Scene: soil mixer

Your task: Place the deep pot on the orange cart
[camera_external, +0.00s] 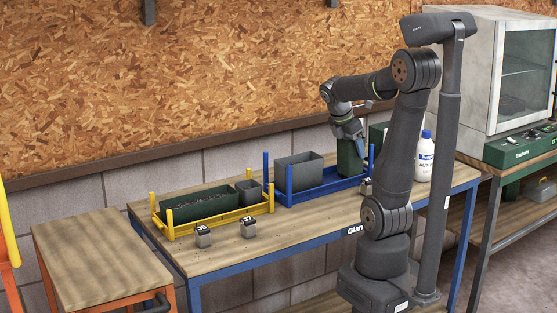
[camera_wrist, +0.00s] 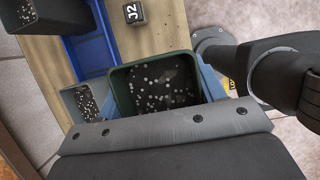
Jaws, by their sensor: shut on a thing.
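The deep pot (camera_external: 349,158) is dark green and upright at the right end of the blue tray (camera_external: 321,190). I cannot tell whether it rests in the tray or hangs just above it. In the wrist view the pot (camera_wrist: 118,88) shows dark soil with white specks inside. My gripper (camera_external: 349,138) points down and is shut on the pot, with light-blue fingers beside its walls. The orange cart (camera_external: 100,262) stands at the far left, with a bare wooden top and orange legs.
A grey pot (camera_external: 298,168) sits in the blue tray. A yellow tray (camera_external: 215,217) holds a long green planter (camera_external: 205,203) and a small grey pot (camera_external: 248,192). Small labelled blocks (camera_external: 203,237) stand in front. A white bottle (camera_external: 425,157) stands right of my arm.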

